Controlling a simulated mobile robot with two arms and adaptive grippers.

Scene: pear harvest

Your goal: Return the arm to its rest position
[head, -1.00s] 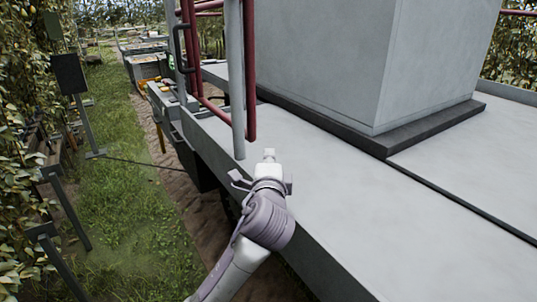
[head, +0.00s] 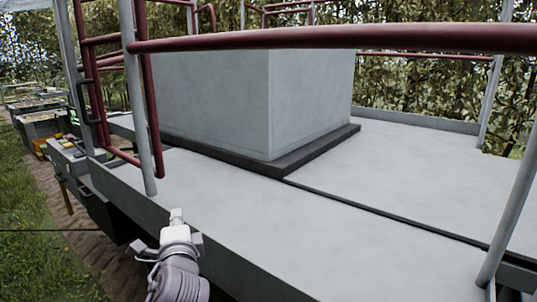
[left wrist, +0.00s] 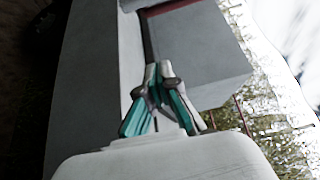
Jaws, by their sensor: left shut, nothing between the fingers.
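My left gripper (head: 176,215) is at the lower left of the head view, over the near edge of a grey platform. In the left wrist view its fingers (left wrist: 158,72) are together at the tips, with nothing between them. The arm behind it comes up from the bottom edge of the head view. My right gripper is in neither view. No pear shows in the gripper.
A grey box block (head: 225,95) stands on the platform deck (head: 330,220). A dark red rail (head: 340,38) crosses the top, with grey posts (head: 138,100) at left and right. Grass and a dirt track lie at left. Trees stand behind.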

